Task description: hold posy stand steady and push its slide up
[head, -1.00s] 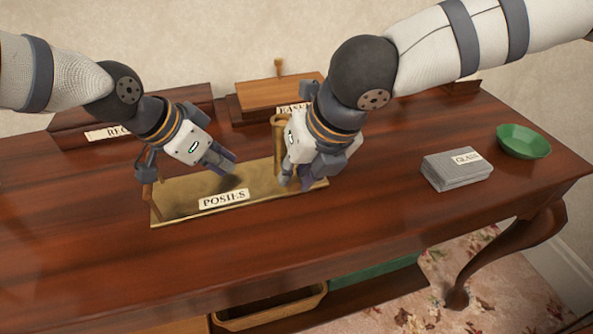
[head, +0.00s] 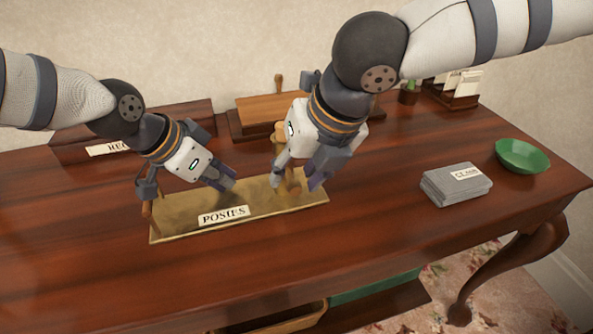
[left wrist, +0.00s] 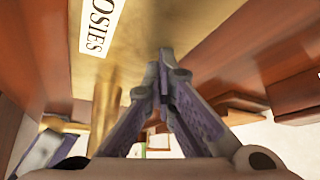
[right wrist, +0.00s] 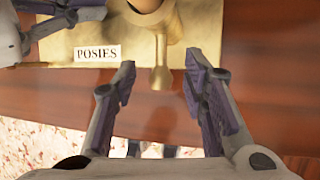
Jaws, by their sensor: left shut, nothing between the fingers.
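The posy stand has a flat brass base (head: 178,228) with a "POSIES" label and a brass post (head: 279,150) near its right end. The right gripper partly hides the post. In the right wrist view a brass piece with a rounded end (right wrist: 160,78) projects between and beyond the fingertips. My right gripper (head: 302,187) is open there, apart from that piece (right wrist: 159,68). My left gripper (head: 228,183) is shut and empty, low over the middle of the base. In the left wrist view its fingers (left wrist: 165,55) are right of the brass post (left wrist: 107,105).
Wooden boxes (head: 265,108) stand behind the stand. To the right are a stacked grey cloth (head: 455,186), a green bowl (head: 522,155) and a letter rack (head: 460,90). The tabletop (head: 350,255) in front of the stand is clear.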

